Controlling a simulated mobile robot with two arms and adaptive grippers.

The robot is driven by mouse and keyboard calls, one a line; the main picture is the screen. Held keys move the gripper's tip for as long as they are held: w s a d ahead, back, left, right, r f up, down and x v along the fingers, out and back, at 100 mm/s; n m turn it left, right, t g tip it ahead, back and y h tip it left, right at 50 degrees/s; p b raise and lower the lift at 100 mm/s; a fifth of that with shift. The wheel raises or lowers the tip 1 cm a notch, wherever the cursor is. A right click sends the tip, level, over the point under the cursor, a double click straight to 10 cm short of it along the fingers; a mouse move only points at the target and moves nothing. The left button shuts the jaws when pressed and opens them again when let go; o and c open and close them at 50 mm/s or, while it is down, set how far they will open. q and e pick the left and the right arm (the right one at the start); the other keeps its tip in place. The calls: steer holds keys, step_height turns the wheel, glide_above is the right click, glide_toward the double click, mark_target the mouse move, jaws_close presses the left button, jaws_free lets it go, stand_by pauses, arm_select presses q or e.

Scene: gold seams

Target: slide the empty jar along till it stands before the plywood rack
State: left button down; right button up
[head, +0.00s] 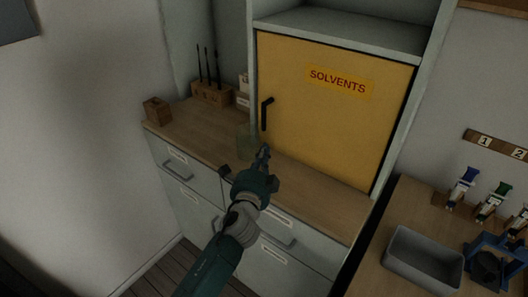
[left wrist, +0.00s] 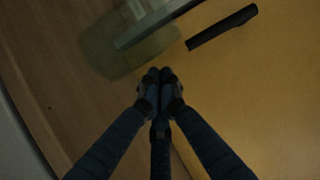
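The empty jar (head: 244,137) is clear, greenish glass and stands upright on the wooden counter, in front of the left part of the yellow cabinet door. It also shows in the left wrist view (left wrist: 112,48), just beyond my fingertips and to their left. My left gripper (head: 264,152) has its fingers together with nothing between them, close to the jar on its right side. I cannot tell whether they touch. A wooden rack (head: 210,94) with several thin upright tools stands left of the jar, at the back of the counter. My right gripper is not in view.
The yellow door (head: 335,115) reads SOLVENTS and has a black handle (head: 266,113) behind the jar. Small pale containers (head: 243,98) stand right of the rack. A wooden block (head: 157,110) sits at the counter's left end. The counter (head: 195,123) before the rack is clear.

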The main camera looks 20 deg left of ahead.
arm_select(q)
steer(key=w+a, duration=0.1)
steer(key=a, duration=1)
steer(key=w+a+p, duration=0.1)
steer(key=a, duration=0.5)
steer(key=shift+w, duration=0.35)
steer(key=shift+d, duration=0.15)
